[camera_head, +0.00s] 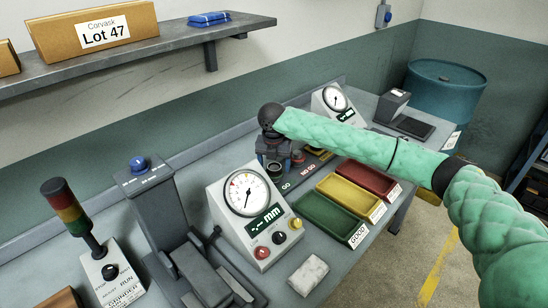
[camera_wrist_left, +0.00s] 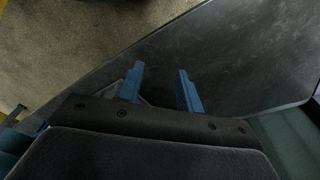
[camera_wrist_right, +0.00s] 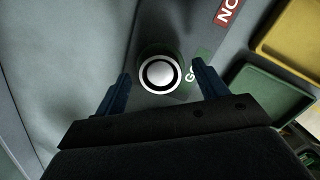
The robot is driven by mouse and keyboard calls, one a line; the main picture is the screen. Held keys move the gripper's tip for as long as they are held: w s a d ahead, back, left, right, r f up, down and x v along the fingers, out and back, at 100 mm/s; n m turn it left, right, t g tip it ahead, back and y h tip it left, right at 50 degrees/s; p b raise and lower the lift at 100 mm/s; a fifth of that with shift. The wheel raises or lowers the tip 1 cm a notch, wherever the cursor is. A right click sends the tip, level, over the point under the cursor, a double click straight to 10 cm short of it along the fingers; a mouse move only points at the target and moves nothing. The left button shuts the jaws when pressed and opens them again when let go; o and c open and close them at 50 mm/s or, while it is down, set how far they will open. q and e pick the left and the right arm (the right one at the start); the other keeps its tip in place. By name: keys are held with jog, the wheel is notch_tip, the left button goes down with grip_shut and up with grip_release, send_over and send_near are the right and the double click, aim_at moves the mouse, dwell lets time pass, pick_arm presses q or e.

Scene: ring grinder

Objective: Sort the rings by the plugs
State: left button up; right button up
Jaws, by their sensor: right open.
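My right gripper (camera_head: 272,160) points down over the plug stand at the back of the bench. In the right wrist view its two blue fingers (camera_wrist_right: 158,88) are apart. The round GO plug (camera_wrist_right: 160,74) shows beyond and between them, with concentric white and black circles on top; I cannot tell if a ring sits around it. The NO GO plug (camera_head: 297,156) stands just right of the gripper. A green tray marked GOOD (camera_head: 347,240), a yellow tray (camera_head: 374,213) and a red tray (camera_head: 391,190) lie in a row. My left gripper (camera_wrist_left: 161,88) is open and empty in the left wrist view.
A dial gauge box (camera_head: 262,228) stands left of the green tray, with a pale block (camera_head: 308,274) in front. The grinder (camera_head: 165,215) and a signal light (camera_head: 72,212) are further left. A second dial (camera_head: 337,100) stands behind my right arm. A shelf (camera_head: 130,52) hangs above the left.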

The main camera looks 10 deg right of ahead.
jog(key=r+p, duration=0.1)
jog(key=r, duration=0.1)
jog(key=r+p, duration=0.1)
jog(key=p, duration=0.1)
jog(key=shift+s+a+r, duration=0.1)
jog(key=shift+s+r, duration=0.1)
jog(key=shift+r, duration=0.15)
jog(key=r+p, duration=0.3)
jog(key=shift+s+r, duration=0.15)
jog(key=shift+s, duration=0.05)
pick_arm(q)
jog(key=s+a+f, duration=0.2)
jog(key=f, duration=0.5)
jog(key=s+a+f+t, duration=0.1)
jog(key=s+a+f, duration=0.1)
jog(key=f, duration=0.5)
jog(key=shift+s+a, duration=0.35)
jog(key=shift+s, duration=0.15)
pick_arm(e)
jog(key=shift+r, duration=0.3)
